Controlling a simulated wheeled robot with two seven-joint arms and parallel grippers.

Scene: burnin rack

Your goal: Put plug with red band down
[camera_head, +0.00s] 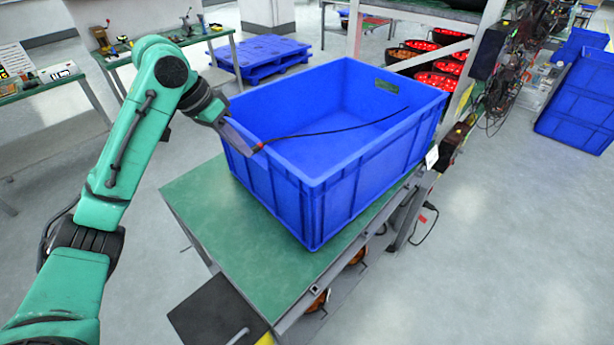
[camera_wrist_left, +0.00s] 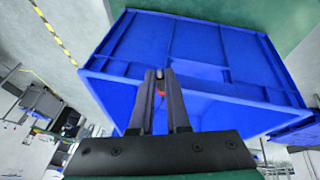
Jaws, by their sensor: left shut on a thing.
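My left gripper (camera_head: 250,148) is at the near-left rim of a large blue crate (camera_head: 345,195). Its narrow jaws are shut on a small dark plug with a red band (camera_head: 259,147). A thin dark cable runs from the plug to the right, across the crate's opening. In the left wrist view, the fingers of my left gripper (camera_wrist_left: 160,82) point at the crate (camera_wrist_left: 205,45), and the red band (camera_wrist_left: 161,93) shows between them. The jaws hide most of the plug. My right gripper is not in view.
The crate stands on a green-topped table (camera_head: 205,210), whose near-left part is bare. A metal rack (camera_head: 470,60) with red-lit round units and tangled cables stands behind and to the right. More blue crates (camera_head: 580,100) are at the far right.

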